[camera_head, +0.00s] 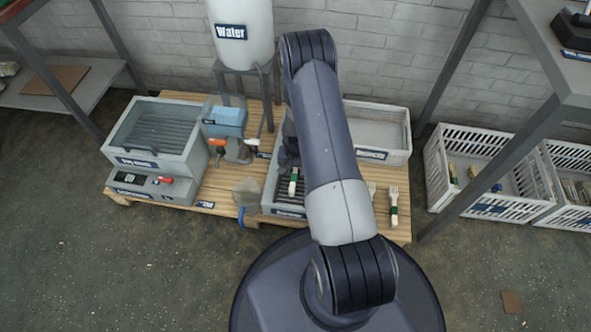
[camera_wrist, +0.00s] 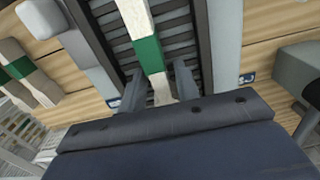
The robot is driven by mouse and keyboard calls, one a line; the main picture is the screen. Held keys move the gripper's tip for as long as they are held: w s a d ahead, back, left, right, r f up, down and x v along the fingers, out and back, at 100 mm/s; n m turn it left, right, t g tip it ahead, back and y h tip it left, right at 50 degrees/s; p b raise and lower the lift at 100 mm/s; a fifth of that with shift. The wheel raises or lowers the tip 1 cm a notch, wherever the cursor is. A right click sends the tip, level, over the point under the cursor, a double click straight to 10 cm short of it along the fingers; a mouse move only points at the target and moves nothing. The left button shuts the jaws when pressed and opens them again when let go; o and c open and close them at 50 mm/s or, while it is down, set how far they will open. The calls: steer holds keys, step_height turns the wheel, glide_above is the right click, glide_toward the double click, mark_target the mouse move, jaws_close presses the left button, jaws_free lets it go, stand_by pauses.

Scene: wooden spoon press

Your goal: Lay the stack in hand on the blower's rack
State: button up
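A stack of pale wooden cutlery with a green band (camera_wrist: 148,52) lies along the view between my gripper's two fingers (camera_wrist: 160,78) in the wrist view. The fingers stand close on either side of it; whether they press on it is unclear. The blower's rack (camera_wrist: 181,38) of dark slats is directly beneath the stack. In the head view the stack (camera_head: 293,184) is over the slatted rack (camera_head: 290,209), and my arm hides part of both. Whether the stack touches the slats cannot be told.
Another green-banded stack (camera_head: 393,207) lies on the wooden pallet, right of the rack. A white bin (camera_head: 400,152) stands behind it, and a grey machine (camera_head: 155,135) at the left. A clear scoop-like item with a blue part (camera_head: 245,195) is left of the rack. White crates (camera_head: 435,180) stand further right.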

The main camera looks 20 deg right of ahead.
mark_target(296, 170)
steer(key=shift+o, duration=0.5)
steer(key=shift+r, duration=0.1)
steer(key=shift+r+p, duration=0.25)
steer(key=shift+p, duration=0.05)
step_height(296, 170, up, 12)
steer(key=p, duration=0.4)
steer(key=shift+f, duration=0.15)
